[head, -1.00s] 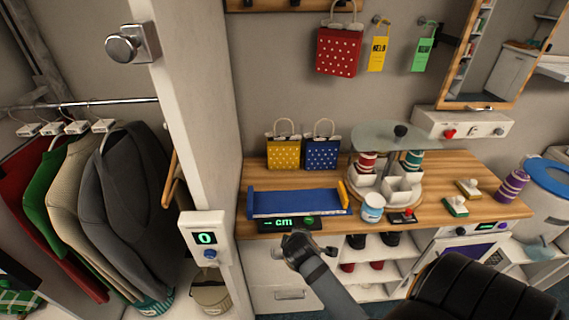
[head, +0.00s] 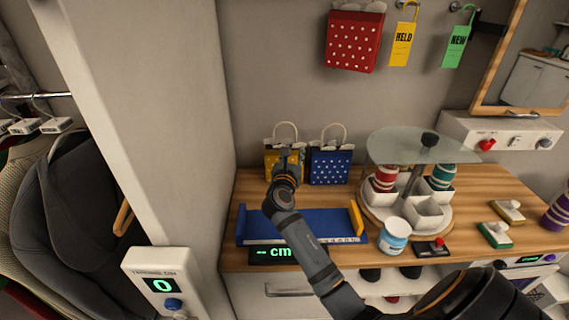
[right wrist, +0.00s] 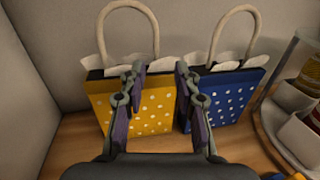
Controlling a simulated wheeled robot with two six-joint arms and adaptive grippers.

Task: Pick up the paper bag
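A yellow paper bag with white dots (head: 271,160) stands upright on the wooden counter against the wall, its cream handle up. A blue dotted bag (head: 330,167) stands just to its right. Both also show in the right wrist view, the yellow bag (right wrist: 152,112) and the blue bag (right wrist: 228,100). A red dotted bag (head: 354,41) hangs on the wall. My right gripper (head: 284,158) is in front of the yellow bag and hides part of it. In the right wrist view its fingers (right wrist: 160,82) are apart, with nothing visibly held between them. My left gripper is not in view.
A blue measuring tray (head: 300,226) lies in front of the bags. A glass-topped carousel (head: 420,146) with cups stands to the right, with a white jar (head: 394,236) before it. A white post (head: 140,120) is at the left.

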